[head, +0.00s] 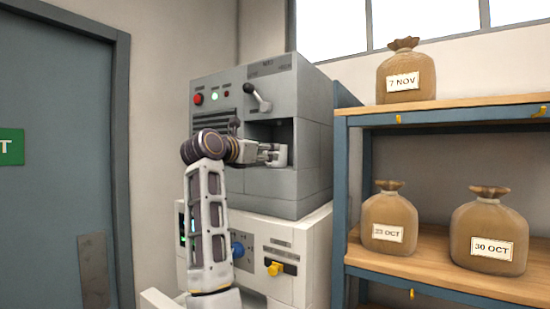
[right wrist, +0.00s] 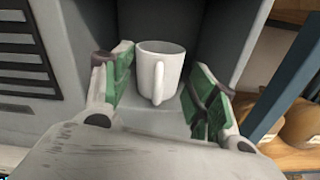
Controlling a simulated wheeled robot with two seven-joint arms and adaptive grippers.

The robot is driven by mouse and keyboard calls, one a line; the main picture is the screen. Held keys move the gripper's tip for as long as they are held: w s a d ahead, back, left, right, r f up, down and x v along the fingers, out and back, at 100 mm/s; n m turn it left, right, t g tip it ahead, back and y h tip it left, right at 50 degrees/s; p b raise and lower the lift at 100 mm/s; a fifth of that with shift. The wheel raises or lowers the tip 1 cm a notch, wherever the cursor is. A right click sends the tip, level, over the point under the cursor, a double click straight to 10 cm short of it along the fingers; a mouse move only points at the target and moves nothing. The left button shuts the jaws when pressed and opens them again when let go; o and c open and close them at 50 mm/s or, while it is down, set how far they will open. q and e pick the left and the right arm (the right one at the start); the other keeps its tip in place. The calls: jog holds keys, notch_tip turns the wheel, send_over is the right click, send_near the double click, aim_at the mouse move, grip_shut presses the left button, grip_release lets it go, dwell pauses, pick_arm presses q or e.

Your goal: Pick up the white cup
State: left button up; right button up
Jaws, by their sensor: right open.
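The white cup (right wrist: 172,66) stands upright on the floor of the grey machine's recess (right wrist: 208,40). In the right wrist view its handle points toward my right gripper (right wrist: 163,72). The gripper is open, with one green-padded finger on each side of the cup and gaps between the pads and the cup. In the head view my right arm reaches to the recess, and the gripper (head: 270,154) is at its opening. A white shape beside the fingertips there looks like the cup (head: 282,156). My left gripper is in neither view.
The grey machine (head: 312,110) has a lever (head: 260,98) above the recess. The recess walls are close on both sides of the gripper. A blue-framed shelf (head: 440,118) with several labelled brown sacks (head: 406,80) stands to the right. A door (head: 55,150) is at the left.

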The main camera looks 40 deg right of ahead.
jog(key=shift+p+x, duration=0.3)
jog(key=shift+x, duration=1)
grip_shut()
jog(key=shift+s, duration=0.1)
